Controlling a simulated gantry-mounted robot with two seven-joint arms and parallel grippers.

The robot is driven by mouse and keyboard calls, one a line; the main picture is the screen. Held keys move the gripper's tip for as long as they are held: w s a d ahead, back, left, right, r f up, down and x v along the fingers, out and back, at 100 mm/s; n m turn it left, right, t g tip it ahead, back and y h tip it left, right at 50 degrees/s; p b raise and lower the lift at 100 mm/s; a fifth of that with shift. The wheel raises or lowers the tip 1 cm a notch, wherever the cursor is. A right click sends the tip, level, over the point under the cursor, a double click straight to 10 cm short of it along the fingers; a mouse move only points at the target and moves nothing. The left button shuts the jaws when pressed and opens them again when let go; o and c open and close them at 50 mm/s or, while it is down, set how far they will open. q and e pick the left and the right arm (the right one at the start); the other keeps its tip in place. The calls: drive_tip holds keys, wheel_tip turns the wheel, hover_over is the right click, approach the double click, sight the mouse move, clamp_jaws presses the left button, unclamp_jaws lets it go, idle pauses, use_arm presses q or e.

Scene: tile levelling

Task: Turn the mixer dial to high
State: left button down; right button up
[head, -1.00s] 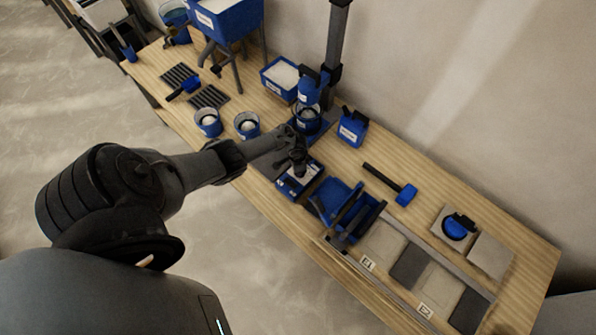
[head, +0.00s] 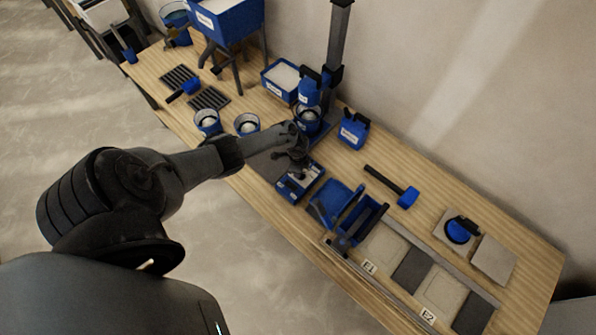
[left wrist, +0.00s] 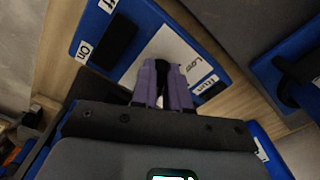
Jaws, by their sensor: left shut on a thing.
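The blue mixer control box (head: 287,189) sits on the bench; my left gripper (head: 296,168) is down over it. In the left wrist view the box (left wrist: 150,22) has a white panel (left wrist: 173,48), a black switch (left wrist: 116,44) by the On and Off labels, and a Low label with another label I cannot read beside it. The purple fingers of my left gripper (left wrist: 165,84) are shut at the panel on the dial, which they mostly hide. The dial's pointer direction cannot be told. The mixer (head: 310,92) stands behind, with a bucket (head: 307,122) under it. My right gripper is not in view.
Two small buckets (head: 207,122) (head: 247,124) stand left of the arm. A blue jug (head: 353,130) stands right of the mixer. An open blue box (head: 338,203) is close right of the control box. A mallet (head: 405,195) and tiles lie further right.

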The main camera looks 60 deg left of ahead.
use_arm(q)
drive_tip(key=c, duration=1.1)
unclamp_jaws()
drive_tip(key=shift+r+p, duration=0.45)
drive_tip(key=shift+r, duration=0.15)
wheel_tip(320, 180, up, 10)
drive_tip(key=p, duration=0.4)
drive_tip(key=shift+f, duration=0.25)
drive_tip(key=shift+s, duration=0.1)
